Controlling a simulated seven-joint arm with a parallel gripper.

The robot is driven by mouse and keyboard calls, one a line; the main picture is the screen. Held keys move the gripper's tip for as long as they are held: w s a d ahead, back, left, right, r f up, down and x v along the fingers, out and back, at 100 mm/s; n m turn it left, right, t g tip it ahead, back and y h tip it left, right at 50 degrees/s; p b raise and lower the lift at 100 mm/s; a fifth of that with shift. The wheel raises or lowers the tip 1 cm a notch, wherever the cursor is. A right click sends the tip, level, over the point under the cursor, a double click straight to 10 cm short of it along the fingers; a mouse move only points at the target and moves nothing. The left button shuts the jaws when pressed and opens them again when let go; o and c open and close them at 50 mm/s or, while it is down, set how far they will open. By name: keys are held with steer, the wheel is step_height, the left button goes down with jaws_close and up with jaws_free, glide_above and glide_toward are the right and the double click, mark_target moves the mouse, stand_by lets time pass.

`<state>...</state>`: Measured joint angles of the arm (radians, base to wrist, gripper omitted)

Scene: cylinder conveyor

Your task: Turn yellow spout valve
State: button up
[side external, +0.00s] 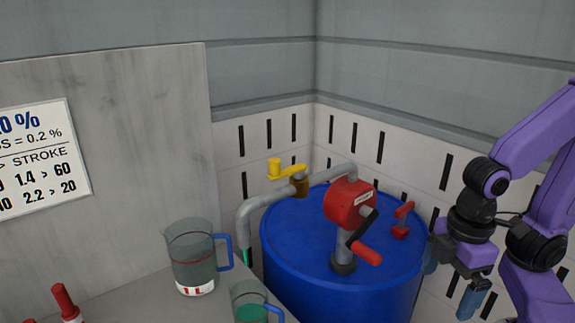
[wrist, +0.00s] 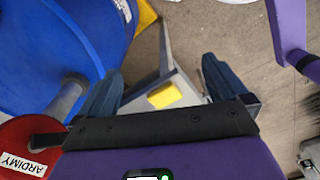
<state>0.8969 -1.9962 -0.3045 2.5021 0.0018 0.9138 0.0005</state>
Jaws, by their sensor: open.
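The yellow spout valve (side external: 287,171) sits on top of the grey spout pipe (side external: 270,199), above a brown fitting. Its handle points left in the side view. The pipe runs from the red hand pump (side external: 348,203) on the blue drum (side external: 290,250) and bends down at its left end. My gripper (side external: 450,284) is at the drum's right side, apart from the valve, with the pump between them. In the wrist view my gripper (wrist: 163,80) has its two dark blue fingers spread, with nothing held.
A clear jug with a blue handle (side external: 193,260) and a second jug holding green liquid (side external: 250,313) stand on the grey bench left of the drum. A red drum fitting (side external: 402,220) sticks up near my gripper. Walls close off the back.

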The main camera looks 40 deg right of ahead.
steer(key=w+a+r+n+t+y, duration=0.1)
steer(key=w+a+r+n+t, duration=0.1)
steer(key=w+a+r, duration=0.3)
steer(key=w+a+r+n+t+y, duration=0.2)
steer(key=w+a+r+n+t, duration=0.1)
steer(key=w+a, duration=0.5)
steer(key=w+a+r+n+t+y, duration=0.2)
steer(key=w+a+r+n, duration=0.2)
steer(key=w+a+r, duration=0.3)
steer(key=shift+w+a+r+n, duration=0.1)
steer(key=shift+w+n, duration=0.05)
steer(key=shift+w, duration=0.3)
steer(key=shift+w+a+r+n, duration=0.1)
steer(key=shift+w+n, duration=0.05)
steer(key=shift+w, duration=0.25)
steer(key=w+a+r+m+h, duration=0.2)
steer(key=w+a+r, duration=0.3)
steer(key=m+g+h, duration=0.4)
steer(key=m+h, duration=0.2)
steer(key=m, duration=0.3)
glide_toward(274, 161)
steer(key=shift+x, duration=5.05)
